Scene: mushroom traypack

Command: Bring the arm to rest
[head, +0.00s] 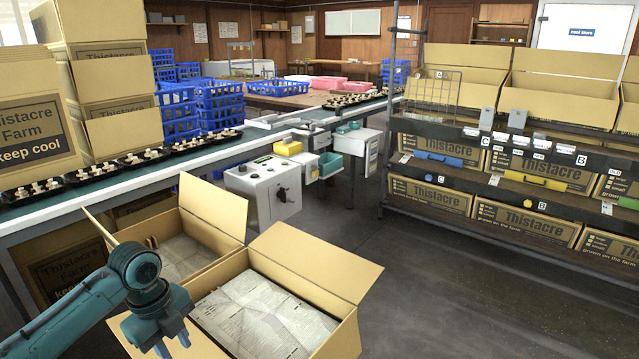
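My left arm comes in from the lower left, and its teal gripper (173,346) points down at the bottom edge of the view. Its two blue fingertips stand apart with nothing visible between them. The gripper is in front of the left side of an open cardboard box (345,335) with printed paper (262,312) lying inside. I cannot tell its height over the box's flap. My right arm and gripper are not in view.
A second open box (215,215) stands just behind. A conveyor (225,150) carries several dark mushroom trays (183,143), with a grey control box (262,190) at its side. Stacked cartons (100,50) rise at left. Shelving (480,130) with cartons stands right. The floor (450,280) between is clear.

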